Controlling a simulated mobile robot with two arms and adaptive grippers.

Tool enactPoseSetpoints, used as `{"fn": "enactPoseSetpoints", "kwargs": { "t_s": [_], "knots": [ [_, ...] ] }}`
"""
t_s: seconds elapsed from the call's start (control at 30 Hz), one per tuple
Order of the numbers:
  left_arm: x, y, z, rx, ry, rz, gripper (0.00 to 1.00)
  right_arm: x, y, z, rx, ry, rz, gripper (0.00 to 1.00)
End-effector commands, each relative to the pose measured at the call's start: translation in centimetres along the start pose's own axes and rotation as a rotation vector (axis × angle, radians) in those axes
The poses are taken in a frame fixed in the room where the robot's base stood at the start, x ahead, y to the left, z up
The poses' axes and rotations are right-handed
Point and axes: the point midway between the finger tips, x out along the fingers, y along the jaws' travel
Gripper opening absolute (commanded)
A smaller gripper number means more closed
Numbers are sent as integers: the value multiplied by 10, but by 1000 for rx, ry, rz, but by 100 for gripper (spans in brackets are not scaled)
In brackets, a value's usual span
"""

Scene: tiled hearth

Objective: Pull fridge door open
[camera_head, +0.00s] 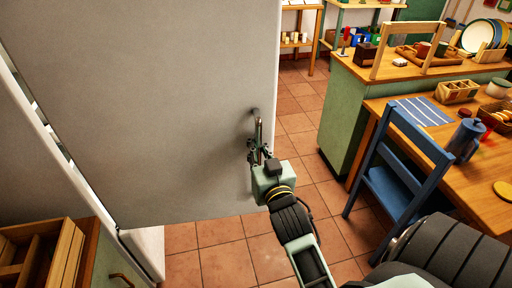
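The fridge door (170,90) is a large pale grey panel filling the left half of the head view. Floor tiles show below its lower edge, and a strip of the white fridge body (145,250) shows at its lower left. A narrow slanted gap with a pale edge runs along the door's left side. A small upright handle (256,122) sits near the door's right edge. My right gripper (257,150) is at the handle, its fingers overlapping the handle's lower part. The fingers are too small and dark to tell whether they are closed on it. My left gripper is not in view.
A blue chair (400,160) and a wooden table (480,180) stand at right, near my arm. A green counter (345,115) stands behind them. A wooden divided tray (40,255) is at lower left. Tiled floor (225,260) is clear below the door.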

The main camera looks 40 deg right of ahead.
Motion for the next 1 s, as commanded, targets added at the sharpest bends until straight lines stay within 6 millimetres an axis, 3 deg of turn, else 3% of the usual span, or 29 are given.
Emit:
{"fn": "enactPoseSetpoints", "kwargs": {
  "t_s": [0.17, 0.53, 1.0],
  "knots": [
    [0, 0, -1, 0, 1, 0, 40, 0, 1, 0, -2, 1, 2, 22],
    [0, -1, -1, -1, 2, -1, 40, 0, 0, -6, 0, 3, 0, 22],
    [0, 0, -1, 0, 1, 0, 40, 0, 1, -88, 0, 7, 1, 22]
  ]
}}
